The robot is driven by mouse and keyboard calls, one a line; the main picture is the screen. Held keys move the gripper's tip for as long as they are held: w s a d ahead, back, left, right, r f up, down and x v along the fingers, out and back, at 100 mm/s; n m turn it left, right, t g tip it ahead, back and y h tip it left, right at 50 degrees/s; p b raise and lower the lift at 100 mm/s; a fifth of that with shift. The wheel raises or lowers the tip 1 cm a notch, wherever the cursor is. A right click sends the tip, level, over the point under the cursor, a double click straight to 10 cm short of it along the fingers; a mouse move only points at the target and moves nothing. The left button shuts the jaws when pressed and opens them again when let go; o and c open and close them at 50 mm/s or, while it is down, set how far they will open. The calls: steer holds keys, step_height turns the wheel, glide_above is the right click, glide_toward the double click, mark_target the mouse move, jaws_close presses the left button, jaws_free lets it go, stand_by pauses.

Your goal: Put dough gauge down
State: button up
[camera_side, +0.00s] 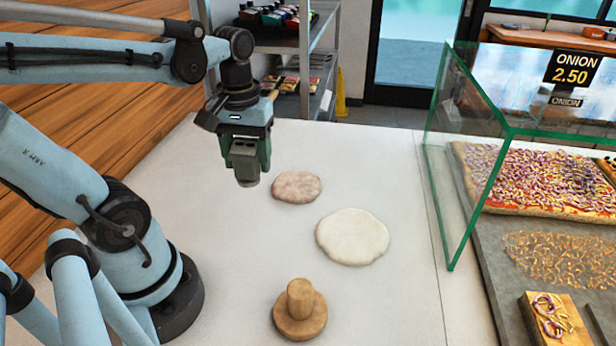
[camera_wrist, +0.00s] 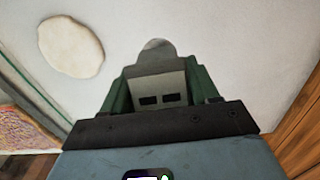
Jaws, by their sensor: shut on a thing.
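My gripper (camera_side: 249,158) points down over the white counter, left of the two dough rounds. It is shut on a grey piece, which I take to be the dough gauge (camera_side: 249,181); its rounded end shows below the fingers. In the wrist view the gauge (camera_wrist: 158,48) sticks out past the green fingers of my gripper (camera_wrist: 158,85). The fingers hide much of it. I cannot tell whether its lower end touches the counter.
A tan dough round (camera_side: 297,186) and a larger pale one (camera_side: 352,237) lie to the right. A wooden press (camera_side: 300,312) stands at the front. A glass guard (camera_side: 440,170) edges the pizza display.

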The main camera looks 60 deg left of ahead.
steer(key=s+a+f, duration=0.1)
steer(key=a+f, duration=0.1)
steer(key=a, duration=0.1)
steer(key=a+f, duration=0.2)
steer(key=a, duration=0.2)
steer(key=s+a+f, duration=0.1)
steer(key=a+f, duration=0.2)
steer(key=a, duration=0.1)
steer(key=shift+s+a, duration=0.1)
steer(key=shift+s, duration=0.2)
steer(key=shift+f, duration=2.05)
steer(key=shift+f, duration=0.1)
steer(key=o, duration=0.9)
step_height(320, 180, up, 12)
steer(key=w+d+m+t, duration=0.2)
steer(key=w+d+m, duration=0.1)
steer(key=d, duration=0.3)
steer(key=w+d+m+t, duration=0.2)
steer(key=d+m, duration=0.1)
steer(key=d, duration=0.3)
steer(key=w+d+m+t, duration=0.2)
steer(key=w+d+t, duration=0.1)
steer(key=d, duration=0.4)
steer(key=shift+w+f+m, duration=0.2)
steer(key=shift+w+m, duration=0.15)
steer(key=shift+m, duration=0.05)
